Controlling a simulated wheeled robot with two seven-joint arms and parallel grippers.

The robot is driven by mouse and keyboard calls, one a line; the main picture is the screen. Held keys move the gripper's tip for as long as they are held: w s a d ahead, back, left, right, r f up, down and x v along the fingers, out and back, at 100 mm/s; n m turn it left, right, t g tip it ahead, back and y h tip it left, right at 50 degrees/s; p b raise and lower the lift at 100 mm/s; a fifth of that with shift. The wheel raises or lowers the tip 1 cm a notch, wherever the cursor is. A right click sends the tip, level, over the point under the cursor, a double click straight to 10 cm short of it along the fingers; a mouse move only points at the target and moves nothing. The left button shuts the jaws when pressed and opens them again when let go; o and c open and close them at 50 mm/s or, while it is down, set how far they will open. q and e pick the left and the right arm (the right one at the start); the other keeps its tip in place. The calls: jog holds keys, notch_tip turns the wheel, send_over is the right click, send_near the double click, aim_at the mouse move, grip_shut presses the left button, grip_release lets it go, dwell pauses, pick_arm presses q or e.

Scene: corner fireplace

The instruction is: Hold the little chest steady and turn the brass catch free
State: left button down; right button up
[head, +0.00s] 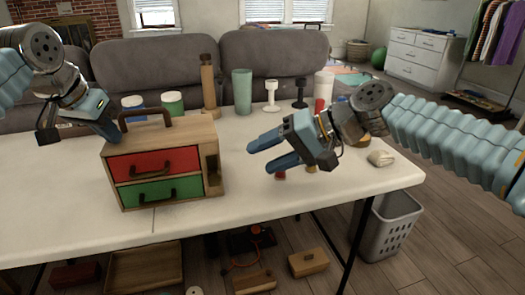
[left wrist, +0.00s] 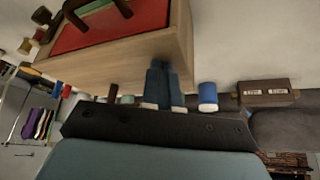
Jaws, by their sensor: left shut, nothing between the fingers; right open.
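The little chest (head: 162,165) is a wooden box with a red drawer (head: 154,163) above a green drawer (head: 160,190), dark pulls and a brown top handle. It stands upright on the white table, with an open niche in its right end. I cannot make out a brass catch. My left gripper (head: 117,138) is shut and empty at the chest's upper left corner; contact is unclear. The left wrist view shows its fingers (left wrist: 163,88) together against the chest's side (left wrist: 165,42). My right gripper (head: 259,154) is open and empty, right of the chest and apart from it.
Blue and green jars (head: 172,103), a wooden bottle (head: 208,85), a teal tumbler (head: 242,92) and goblets stand behind. Small red-topped items (head: 280,175) lie under my right gripper. A pale lump (head: 381,158) lies at right. The table's front strip (head: 250,205) is clear.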

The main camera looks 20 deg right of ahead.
pick_arm(q)
jog(key=shift+f, duration=0.25)
notch_tip(320, 180, up, 3)
jog(key=shift+r+p, duration=0.1)
jog(key=shift+p, duration=1.05)
jog(key=shift+w+r, duration=0.1)
jog(key=shift+r, duration=1.45)
